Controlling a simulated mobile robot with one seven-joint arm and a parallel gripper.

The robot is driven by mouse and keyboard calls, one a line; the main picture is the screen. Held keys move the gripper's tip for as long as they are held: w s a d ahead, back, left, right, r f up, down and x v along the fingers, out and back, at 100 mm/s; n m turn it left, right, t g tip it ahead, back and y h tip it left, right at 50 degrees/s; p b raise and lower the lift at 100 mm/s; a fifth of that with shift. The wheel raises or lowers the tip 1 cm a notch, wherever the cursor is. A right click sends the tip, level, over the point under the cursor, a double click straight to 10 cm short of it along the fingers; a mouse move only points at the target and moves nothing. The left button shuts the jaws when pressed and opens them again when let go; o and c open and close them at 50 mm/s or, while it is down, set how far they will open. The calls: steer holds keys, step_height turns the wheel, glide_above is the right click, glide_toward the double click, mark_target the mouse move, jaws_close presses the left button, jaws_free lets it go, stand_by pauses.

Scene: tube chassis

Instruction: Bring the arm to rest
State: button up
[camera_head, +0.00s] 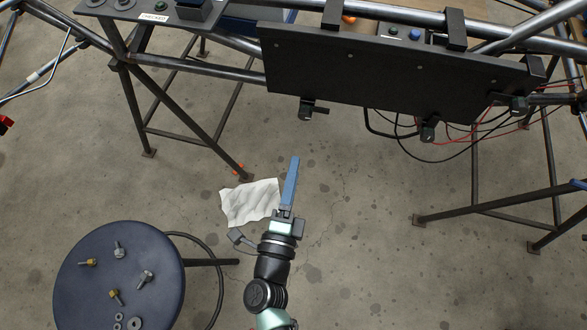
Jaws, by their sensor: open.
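My gripper (290,183) shows in the head view at the lower middle, at the end of my arm. Its long blue fingers point up the picture, toward the dark panel, and overlap each other from this angle. It is open, and I see nothing between the fingers. It is over the bare concrete floor, apart from the chassis frame. A crumpled white cloth or paper (248,203) lies on the floor just left of the gripper.
A round dark stool (75,263) with several bolts and washers stands at the lower left. A black panel (400,65) hangs on the tube chassis (195,62) ahead, with clamps (428,130) below and loose cables. Floor on the right (360,240) is clear.

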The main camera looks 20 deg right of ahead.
stand_by(0.3)
steer(key=w+a+r+n+t+y, duration=0.25)
steer(key=w+r, duration=0.25)
steer(key=r, duration=0.5)
steer(key=w+a+r+n+t+y, duration=0.2)
steer(key=w+a+r+n+t, duration=0.15)
steer(key=w+r, duration=0.4)
steer(key=a+r+n+t+y, duration=0.2)
steer(key=r+n, duration=0.3)
steer(key=r, duration=0.5)
steer(key=a+r+n+t+y, duration=0.1)
steer(key=a+r+n+y, duration=0.2)
steer(key=r, duration=0.8)
steer(key=s+d+r+n+t, duration=0.1)
steer(key=s+r+n, duration=0.4)
steer(key=r, duration=0.7)
steer(key=s+d+r+n+t, duration=0.1)
steer(key=s+r+n, duration=0.4)
steer(key=r, duration=0.8)
steer(key=s+t+h, duration=0.1)
steer(key=s, duration=0.1)
steer(key=shift+s+d+p, duration=0.15)
steer(key=shift+s+p, duration=0.2)
steer(key=shift+y, duration=0.25)
steer(key=r+p, duration=1.5)
steer(key=w+r+p, duration=0.1)
steer(key=r+p, duration=0.6)
steer(key=p, duration=0.1)
steer(key=shift+r, duration=0.15)
